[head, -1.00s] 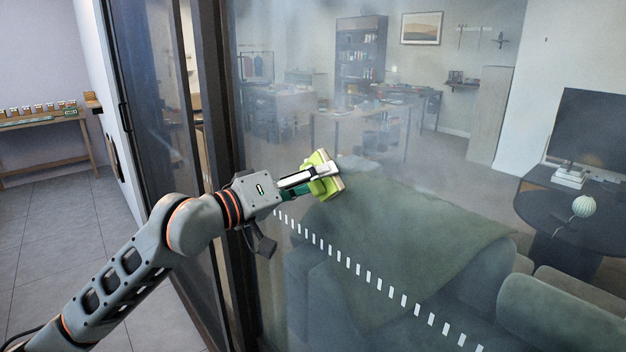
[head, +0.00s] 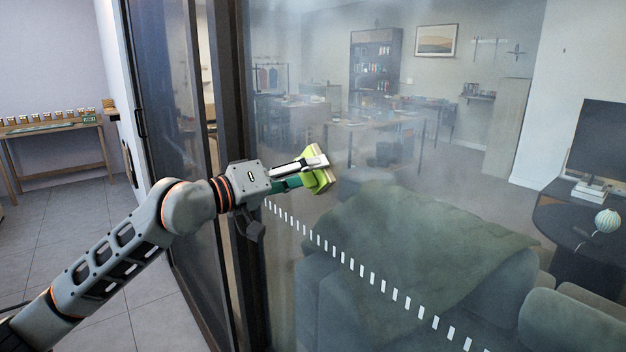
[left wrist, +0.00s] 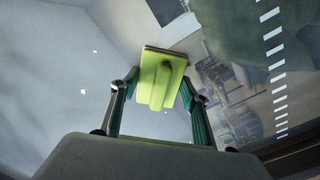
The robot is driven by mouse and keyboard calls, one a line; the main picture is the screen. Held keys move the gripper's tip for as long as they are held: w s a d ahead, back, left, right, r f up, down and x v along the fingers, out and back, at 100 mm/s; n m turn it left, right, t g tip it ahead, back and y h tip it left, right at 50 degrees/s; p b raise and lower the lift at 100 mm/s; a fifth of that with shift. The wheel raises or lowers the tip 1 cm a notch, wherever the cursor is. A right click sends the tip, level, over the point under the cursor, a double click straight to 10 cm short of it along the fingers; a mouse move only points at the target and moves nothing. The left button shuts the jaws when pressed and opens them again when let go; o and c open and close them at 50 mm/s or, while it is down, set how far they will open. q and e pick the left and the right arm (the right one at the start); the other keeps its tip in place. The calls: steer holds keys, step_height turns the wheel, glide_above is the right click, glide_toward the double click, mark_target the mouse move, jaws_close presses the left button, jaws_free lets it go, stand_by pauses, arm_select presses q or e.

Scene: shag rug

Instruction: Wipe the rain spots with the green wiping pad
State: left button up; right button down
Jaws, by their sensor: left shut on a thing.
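The green wiping pad (head: 320,178) is a lime-green block with a raised grip and a darker edge on its far side. My left gripper (head: 304,172) is shut on it, in front of the large glass pane (head: 460,215). In the left wrist view the pad (left wrist: 174,76) sits between the two fingers. I cannot tell whether its face touches the glass. The glass looks hazy and streaked, mostly in its upper left. Small white dots (left wrist: 83,91) show in the left wrist view, but I cannot tell whether they are rain spots or lights. My right gripper is not in view.
A dark door frame (head: 232,100) stands just left of the pane. A row of white dashes (head: 345,257) runs diagonally across the glass. Behind it are a draped sofa (head: 400,245) and a round table (head: 570,225). A wooden bench (head: 60,158) stands far left; floor there is clear.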

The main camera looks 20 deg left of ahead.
arm_select(q)
steer(key=shift+w+a, duration=0.2)
steer(key=shift+a, duration=0.05)
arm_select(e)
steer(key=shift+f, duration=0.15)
arm_select(q)
steer(key=shift+s+a+f, duration=0.1)
steer(key=shift+s+a, duration=0.15)
steer(key=b+v, duration=0.1)
steer(key=v, duration=0.3)
steer(key=shift+s+a, duration=0.3)
steer(key=shift+s, duration=0.2)
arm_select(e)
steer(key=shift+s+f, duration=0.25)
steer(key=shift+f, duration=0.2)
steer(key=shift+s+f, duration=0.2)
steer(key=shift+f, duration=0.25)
